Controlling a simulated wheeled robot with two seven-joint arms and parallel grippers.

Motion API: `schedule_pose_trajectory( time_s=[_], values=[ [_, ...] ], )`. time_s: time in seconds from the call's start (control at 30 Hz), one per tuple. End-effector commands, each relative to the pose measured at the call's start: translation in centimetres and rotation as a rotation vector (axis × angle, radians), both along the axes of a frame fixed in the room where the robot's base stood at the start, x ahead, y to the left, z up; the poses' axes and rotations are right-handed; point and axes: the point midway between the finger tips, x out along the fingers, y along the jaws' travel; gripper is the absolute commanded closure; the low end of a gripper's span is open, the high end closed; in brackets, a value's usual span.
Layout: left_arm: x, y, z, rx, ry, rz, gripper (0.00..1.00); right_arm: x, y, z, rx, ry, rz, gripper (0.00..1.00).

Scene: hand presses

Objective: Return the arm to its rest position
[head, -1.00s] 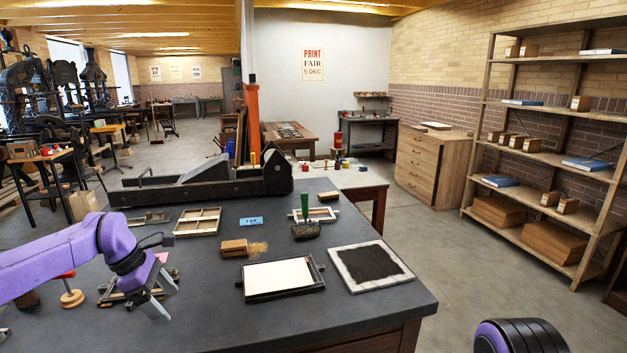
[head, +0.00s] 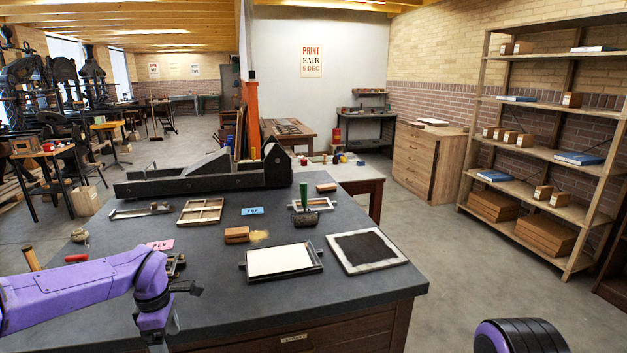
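My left arm (head: 85,285) comes in from the left, purple with dark joints, bent at its wrist over the front left of the dark table. Its gripper (head: 158,344) points down at the bottom edge of the head view. The fingertips are cut off or too small to judge, so I cannot tell its opening. No held object shows. My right gripper is out of view; only a purple and black part of my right arm (head: 520,336) shows at the bottom right.
The dark table (head: 215,295) holds a pink card (head: 160,245), a blue card (head: 252,211), a wooden block (head: 237,235), a framed white sheet (head: 280,261), a black inked slab (head: 366,248) and a green-handled roller (head: 304,205). A large press bed (head: 205,180) lies behind. The front right tabletop is clear.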

Motion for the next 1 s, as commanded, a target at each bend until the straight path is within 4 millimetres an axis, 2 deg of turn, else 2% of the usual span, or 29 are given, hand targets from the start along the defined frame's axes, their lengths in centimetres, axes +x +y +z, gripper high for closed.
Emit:
schedule_pose_trajectory(
  time_s=[0.03, 0.17, 0.27, 0.37, 0.4, 0.47, 0.53, 0.6, 0.7, 0.77, 0.8, 1.0],
  values=[
    [-0.8, -0.2, -1.7, 0.055, 0.022, -0.021, 0.17, 0.0, 0.0, -0.2, 0.000, 0.000, 0.000, 0.57],
    [-3.1, -0.2, -6.5, 0.248, 0.057, -0.089, 0.17, 0.0, 0.0, -0.6, 0.000, 0.000, 0.000, 0.57],
    [-5.9, 0.1, -11.2, 0.440, 0.066, -0.192, 0.17, 0.0, 0.0, -1.0, 0.000, 0.000, 0.000, 0.57],
    [-10.5, 0.4, -17.0, 0.658, 0.030, -0.399, 0.17, 0.0, 0.0, -1.7, 0.000, 0.000, 0.000, 0.57],
    [-12.8, 0.3, -19.2, 0.721, -0.004, -0.512, 0.17, 0.0, 0.0, -2.0, 0.000, 0.000, 0.000, 0.57],
    [-16.3, -0.1, -22.0, 0.761, -0.062, -0.683, 0.17, 0.0, 0.0, -2.3, 0.000, 0.000, 0.000, 0.57],
    [-20.9, -0.7, -24.5, 0.732, -0.115, -0.865, 0.17, 0.0, 0.0, -2.7, 0.001, 0.001, 0.000, 0.57],
    [-25.2, -1.4, -25.9, 0.660, -0.142, -1.001, 0.17, 0.0, 0.0, -3.0, 0.000, 0.000, 0.000, 0.57],
    [-30.3, -2.0, -26.7, 0.544, -0.143, -1.123, 0.17, 0.0, 0.0, -3.2, 0.001, 0.001, 0.000, 0.57],
    [-32.3, -2.2, -26.7, 0.491, -0.138, -1.163, 0.17, 0.0, 0.0, -3.3, 0.001, 0.001, 0.000, 0.57],
    [-33.0, -2.3, -26.7, 0.471, -0.136, -1.175, 0.17, 0.0, 0.0, -3.3, 0.001, 0.001, 0.000, 0.57],
    [-33.0, -2.3, -26.7, 0.471, -0.136, -1.175, 0.17, 0.0, 0.0, -3.3, 0.001, 0.001, 0.000, 0.57]
  ],
)
